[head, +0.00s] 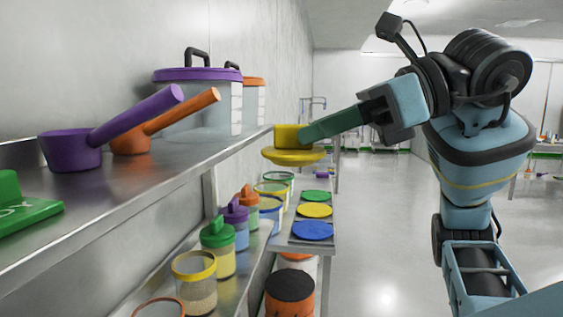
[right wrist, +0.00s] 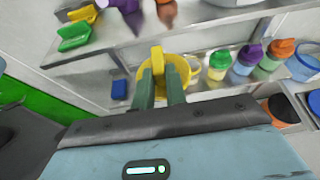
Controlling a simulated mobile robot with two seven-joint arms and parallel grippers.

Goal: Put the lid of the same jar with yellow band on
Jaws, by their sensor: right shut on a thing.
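My right gripper (head: 300,137) is shut on the raised grip of a yellow lid (head: 292,156) and holds it in the air, roughly level, beside the upper shelf's far end. The lid also shows between my fingers in the right wrist view (right wrist: 182,72). A clear jar with a yellow band (head: 194,283) stands open on the lower shelf, with pale grainy contents; the lid is apart from it. Another jar with a yellow band (head: 271,187) stands farther back in the row, partly hidden. My left gripper is not in view.
The upper shelf (head: 100,205) holds purple and orange scoops (head: 75,150) and lidded bins (head: 205,95). Jars with green (head: 217,233), purple and orange lids stand close together in the lower row. Flat coloured discs (head: 314,210) lie beyond. The floor at right is clear.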

